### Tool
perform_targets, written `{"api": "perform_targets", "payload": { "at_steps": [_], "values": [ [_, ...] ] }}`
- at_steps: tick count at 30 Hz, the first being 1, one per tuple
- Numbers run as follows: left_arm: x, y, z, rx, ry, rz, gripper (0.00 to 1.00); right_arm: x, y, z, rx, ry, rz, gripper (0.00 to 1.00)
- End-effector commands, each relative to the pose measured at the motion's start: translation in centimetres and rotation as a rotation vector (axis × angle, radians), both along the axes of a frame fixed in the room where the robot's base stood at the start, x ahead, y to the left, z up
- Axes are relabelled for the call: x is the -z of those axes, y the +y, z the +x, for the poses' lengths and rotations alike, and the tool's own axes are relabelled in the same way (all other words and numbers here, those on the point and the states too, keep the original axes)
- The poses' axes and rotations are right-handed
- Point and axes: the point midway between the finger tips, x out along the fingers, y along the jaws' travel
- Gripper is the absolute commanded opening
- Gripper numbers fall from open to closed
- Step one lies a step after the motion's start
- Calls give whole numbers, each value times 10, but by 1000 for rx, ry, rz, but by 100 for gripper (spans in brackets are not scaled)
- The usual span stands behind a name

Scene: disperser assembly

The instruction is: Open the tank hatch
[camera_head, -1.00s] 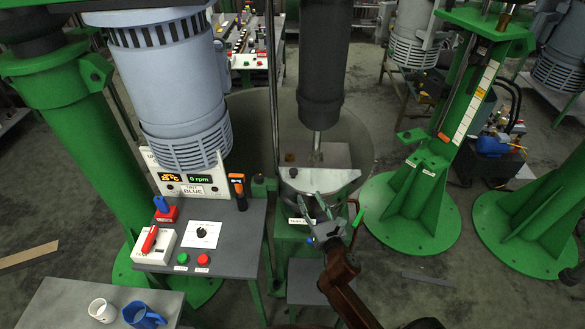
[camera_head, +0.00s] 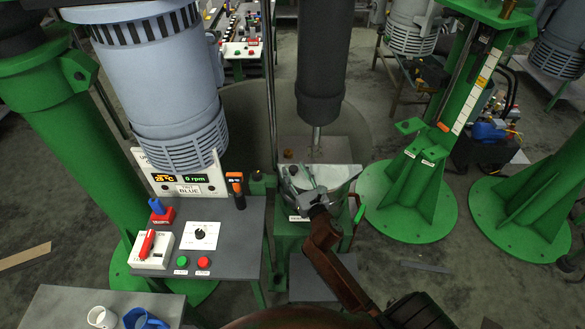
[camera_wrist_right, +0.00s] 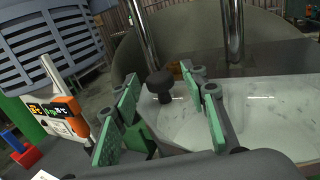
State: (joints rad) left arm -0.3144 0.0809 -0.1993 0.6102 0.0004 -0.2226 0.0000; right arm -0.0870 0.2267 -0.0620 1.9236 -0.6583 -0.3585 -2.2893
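The tank hatch (camera_head: 340,174) is a pale metal lid on the front of the tank, and it looks closed. In the right wrist view its marbled pale surface (camera_wrist_right: 265,110) fills the right side. A black knob (camera_wrist_right: 160,84) stands up on it. My right gripper (camera_head: 302,178) is over the left part of the hatch. In the right wrist view its green-padded fingers (camera_wrist_right: 168,92) are spread wide, with the knob showing between them and no contact visible. The gripper hides part of the lid in the head view. My left gripper is not in view.
The large round tank (camera_head: 250,125) stands behind the hatch, under a dark vertical shaft (camera_head: 322,70). A control panel table (camera_head: 235,250) with switches and buttons is to the left. A green column stand (camera_head: 410,205) is close on the right.

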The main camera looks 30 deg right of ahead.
Motion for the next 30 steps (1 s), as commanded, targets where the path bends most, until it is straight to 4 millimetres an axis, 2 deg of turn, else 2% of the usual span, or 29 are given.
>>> {"api": "perform_targets", "payload": {
  "at_steps": [2, 5, 14, 18, 27, 30],
  "values": [
    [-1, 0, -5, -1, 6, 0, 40, 0, -1, 9, 0, 0, 1, 40],
    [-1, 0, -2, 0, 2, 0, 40, 0, -2, 15, -1, 1, 1, 40],
    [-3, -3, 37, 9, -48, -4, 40, 0, 0, 18, -5, 1, 0, 40],
    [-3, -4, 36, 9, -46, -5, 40, 0, 0, 18, -5, 1, 0, 30],
    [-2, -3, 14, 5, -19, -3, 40, 0, -1, 18, -4, 1, 0, 10],
    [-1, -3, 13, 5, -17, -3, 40, 0, -1, 18, -4, 1, 0, 3]
  ]
}}
